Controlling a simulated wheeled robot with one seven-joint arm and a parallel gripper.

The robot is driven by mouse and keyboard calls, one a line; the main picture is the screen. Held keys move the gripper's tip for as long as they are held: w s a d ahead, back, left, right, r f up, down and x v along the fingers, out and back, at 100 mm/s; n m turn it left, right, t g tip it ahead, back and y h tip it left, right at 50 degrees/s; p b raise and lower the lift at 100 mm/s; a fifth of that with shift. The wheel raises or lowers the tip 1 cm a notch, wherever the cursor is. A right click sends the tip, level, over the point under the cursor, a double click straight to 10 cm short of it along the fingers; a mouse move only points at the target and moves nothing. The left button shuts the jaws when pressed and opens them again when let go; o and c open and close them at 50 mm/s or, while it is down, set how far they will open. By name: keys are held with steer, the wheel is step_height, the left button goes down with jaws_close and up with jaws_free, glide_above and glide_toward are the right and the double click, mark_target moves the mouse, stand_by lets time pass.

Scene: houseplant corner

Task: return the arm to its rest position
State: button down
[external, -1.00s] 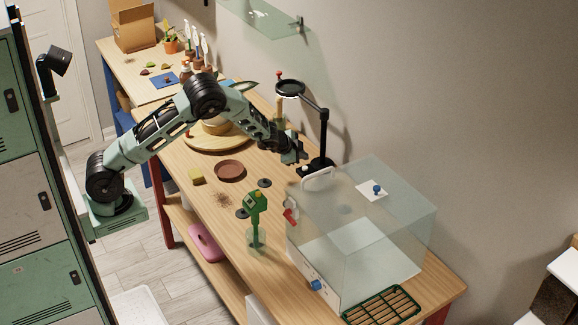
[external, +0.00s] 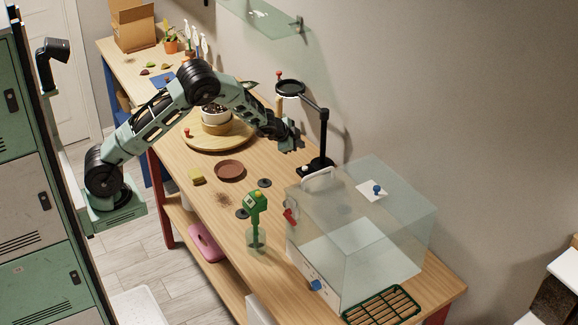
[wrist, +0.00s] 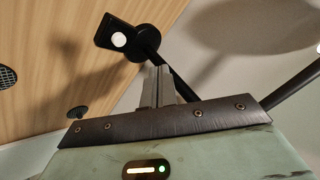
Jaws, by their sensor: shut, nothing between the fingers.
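My gripper (external: 298,147) is at the end of my raised arm, above the table, just left of the black lamp's post. It is shut and empty. In the wrist view my gripper (wrist: 160,72) shows its two fingers together, pointing toward the lamp's base and post. The fingers look close to the lamp; I cannot tell the exact gap.
The black lamp (external: 323,135) stands right of my gripper. A clear glass case (external: 400,225) is at front right. A potted plant stands on the round wooden board (external: 190,140).

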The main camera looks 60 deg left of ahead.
steer(key=s+a+r+n+g+y, duration=0.1)
steer(key=s+a+r+n+g, duration=0.3)
steer(key=s+a, duration=0.8)
steer(key=s+a+r+n+g+y, duration=0.15)
steer(key=s+a+r+n, duration=0.35)
steer(key=s+a, duration=0.6)
steer(key=s+d+n+g+h, duration=0.1)
steer(key=s+d+n, duration=0.1)
steer(key=s, duration=1.2)
steer(key=s+d+r+n+g+h, duration=0.1)
steer(key=s+d+n+g+h, duration=0.1)
steer(key=s, duration=1.1)
steer(key=shift+s+d+r+n, duration=0.35)
steer(key=shift+d+n, duration=0.2)
steer(key=shift+n, duration=0.55)
